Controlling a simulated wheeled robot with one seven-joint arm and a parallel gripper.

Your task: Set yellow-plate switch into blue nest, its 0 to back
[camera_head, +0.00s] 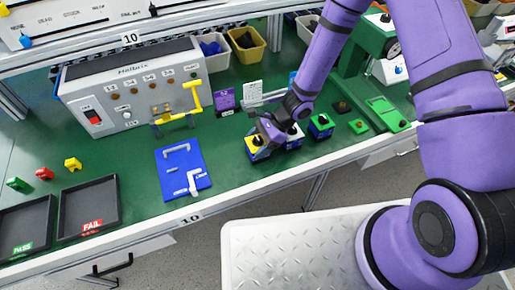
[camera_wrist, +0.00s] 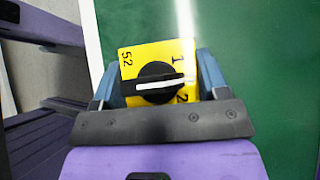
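The yellow-plate switch (camera_head: 253,149) stands near the front edge of the green bench, at the left end of a short row of switches. In the wrist view its yellow plate (camera_wrist: 132,69) carries a black knob (camera_wrist: 158,83) with a white line lying across the picture. Marks "1", "2" and "52" show on the plate; no 0 is visible. My gripper (camera_head: 262,136) is over the switch, and its fingers (camera_wrist: 160,82) flank the plate closely. I cannot tell whether they touch it. The blue nest (camera_head: 169,169), a flat board with pale L-shaped rails, lies to the left.
A grey test box (camera_head: 140,85) with a yellow lever (camera_head: 192,97) stands behind the nest. Dark trays (camera_head: 88,208) lie at left. Bench between nest and switch looks clear.

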